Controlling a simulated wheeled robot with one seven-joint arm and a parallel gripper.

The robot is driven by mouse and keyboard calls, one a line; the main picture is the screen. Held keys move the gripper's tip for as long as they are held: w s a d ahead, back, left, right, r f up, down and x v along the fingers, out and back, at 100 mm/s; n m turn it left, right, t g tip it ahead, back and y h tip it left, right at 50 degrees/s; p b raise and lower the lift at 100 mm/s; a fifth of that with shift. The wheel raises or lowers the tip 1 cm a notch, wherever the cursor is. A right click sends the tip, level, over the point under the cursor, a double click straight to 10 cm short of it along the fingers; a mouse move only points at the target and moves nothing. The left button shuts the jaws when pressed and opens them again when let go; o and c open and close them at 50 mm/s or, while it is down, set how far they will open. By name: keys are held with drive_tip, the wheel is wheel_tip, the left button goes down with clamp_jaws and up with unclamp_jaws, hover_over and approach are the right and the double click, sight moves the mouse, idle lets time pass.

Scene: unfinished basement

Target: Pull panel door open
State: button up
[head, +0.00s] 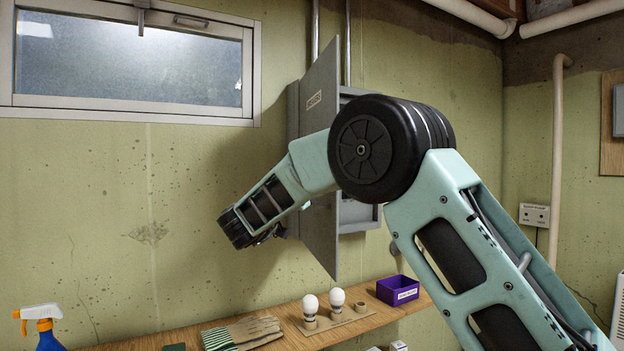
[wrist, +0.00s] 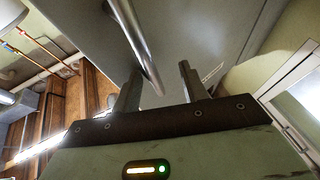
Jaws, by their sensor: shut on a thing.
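The grey panel door (head: 325,72), with a small white label, stands swung well out from the grey electrical panel (head: 360,213) on the green wall. Part of the panel's inside shows to the right of the door. In the wrist view the door's grey face (wrist: 200,35) fills the upper middle, with a metal bar handle (wrist: 137,42) on it. My gripper (wrist: 160,75) has its two fingers on either side of the handle's lower end and is shut on it. In the head view my arm crosses in front of the door, and the grip on the handle is hidden.
A wooden shelf (head: 285,335) runs below the door, holding gloves (head: 240,333), two light bulbs (head: 323,305), a purple box (head: 397,290) and a spray bottle (head: 40,325). A window (head: 130,60) is at upper left.

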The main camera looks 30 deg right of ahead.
drive_tip(key=shift+a+r, duration=0.1)
drive_tip(key=b+v, duration=0.4)
drive_tip(key=v, duration=1.3)
drive_tip(key=shift+f+b, duration=0.3)
drive_tip(key=shift+b, duration=0.05)
